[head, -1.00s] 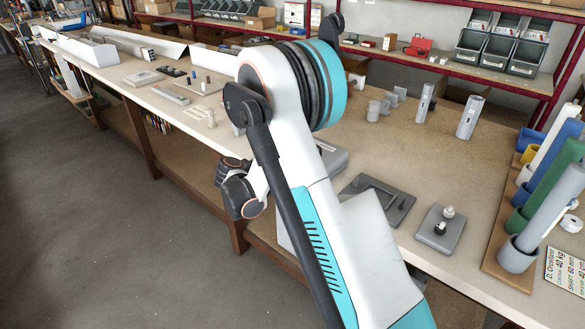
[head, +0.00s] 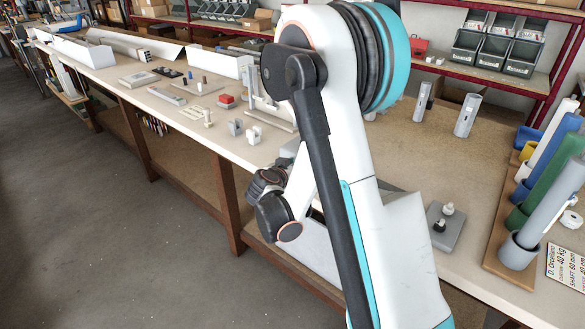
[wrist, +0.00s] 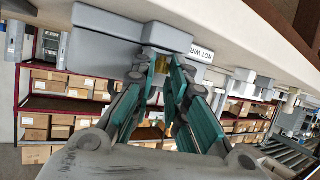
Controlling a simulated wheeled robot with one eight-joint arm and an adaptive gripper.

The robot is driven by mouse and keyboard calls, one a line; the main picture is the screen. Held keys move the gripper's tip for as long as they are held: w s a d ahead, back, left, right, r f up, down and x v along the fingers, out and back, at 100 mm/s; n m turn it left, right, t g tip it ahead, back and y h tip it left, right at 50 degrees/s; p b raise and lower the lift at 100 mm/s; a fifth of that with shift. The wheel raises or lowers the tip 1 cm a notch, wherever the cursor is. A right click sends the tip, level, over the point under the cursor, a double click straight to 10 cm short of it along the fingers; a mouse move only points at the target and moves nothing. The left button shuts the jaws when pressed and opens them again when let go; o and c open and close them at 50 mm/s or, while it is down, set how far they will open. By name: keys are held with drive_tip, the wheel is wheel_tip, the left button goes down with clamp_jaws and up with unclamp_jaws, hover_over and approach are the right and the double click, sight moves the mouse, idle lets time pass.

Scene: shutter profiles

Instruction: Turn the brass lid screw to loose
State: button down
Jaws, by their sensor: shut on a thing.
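In the wrist view, my gripper (wrist: 163,68) points at a grey box (wrist: 108,22) on the bench. Its fingers are closed around a small brass piece (wrist: 150,56) against the box, which looks like the lid screw. The fingertips cover much of it, so its slot and turn position cannot be read. A white label reading "NOT WIR..." (wrist: 201,52) is on the box beside the fingers. In the head view my own arm hides the gripper and the screw.
The long bench (head: 400,165) carries upright grey cylinders (head: 466,116) and a grey plate with small knobs (head: 445,226). Coloured rolls (head: 548,180) stand at the right end. Red shelving with grey bins (head: 497,50) is behind. The floor (head: 120,240) at left is clear.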

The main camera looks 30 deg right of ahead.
idle(0.3)
drive_tip(key=c, duration=1.6)
unclamp_jaws()
